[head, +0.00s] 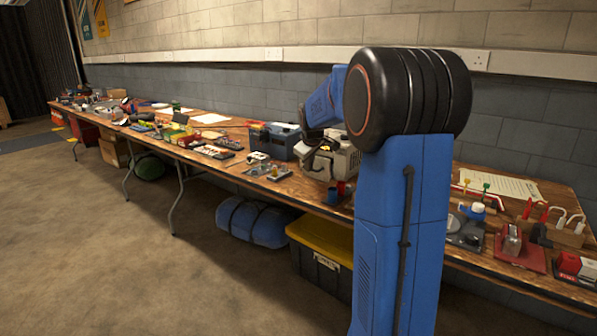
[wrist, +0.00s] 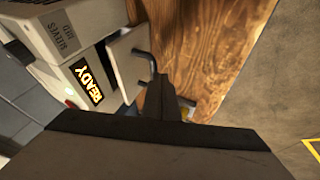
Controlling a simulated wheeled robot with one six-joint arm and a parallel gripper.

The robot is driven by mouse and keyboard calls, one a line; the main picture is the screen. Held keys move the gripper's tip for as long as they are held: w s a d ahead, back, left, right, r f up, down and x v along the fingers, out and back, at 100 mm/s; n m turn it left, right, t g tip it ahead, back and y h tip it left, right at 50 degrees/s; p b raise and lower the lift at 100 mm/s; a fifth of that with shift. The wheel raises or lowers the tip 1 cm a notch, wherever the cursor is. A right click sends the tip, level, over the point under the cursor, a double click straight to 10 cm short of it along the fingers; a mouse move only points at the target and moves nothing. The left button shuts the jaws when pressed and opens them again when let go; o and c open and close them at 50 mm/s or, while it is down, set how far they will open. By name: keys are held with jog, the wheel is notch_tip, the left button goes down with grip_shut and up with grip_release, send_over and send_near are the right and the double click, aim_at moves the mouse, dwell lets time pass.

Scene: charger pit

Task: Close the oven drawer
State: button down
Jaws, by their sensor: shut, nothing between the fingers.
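The oven is a pale beige box (head: 343,160) on the workbench, partly behind my arm in the head view. In the wrist view the oven (wrist: 50,45) shows a lit "READY" display on its front. Its drawer (wrist: 122,62) stands out from the front face, pulled open, with a dark bent handle (wrist: 146,57). My gripper (wrist: 168,95) is shut and empty, its dark fingers just beside the handle end. I cannot tell whether they touch it. In the head view my gripper (head: 310,158) is at the oven's left side, partly hard to make out.
The wooden bench (head: 215,166) runs along the wall, crowded with small items. A blue-grey toolbox (head: 273,140) stands left of the oven. Below are a blue bag (head: 255,222) and a yellow-lidded bin (head: 320,240). The floor in front is clear.

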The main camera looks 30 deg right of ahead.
aim_at(323, 163)
jog(key=d, duration=0.1)
jog(key=w+d, duration=0.1)
jog(key=d, duration=0.1)
jog(key=shift+w+d, duration=0.15)
jog(key=shift+d+r, duration=0.1)
jog(key=shift+d, duration=0.1)
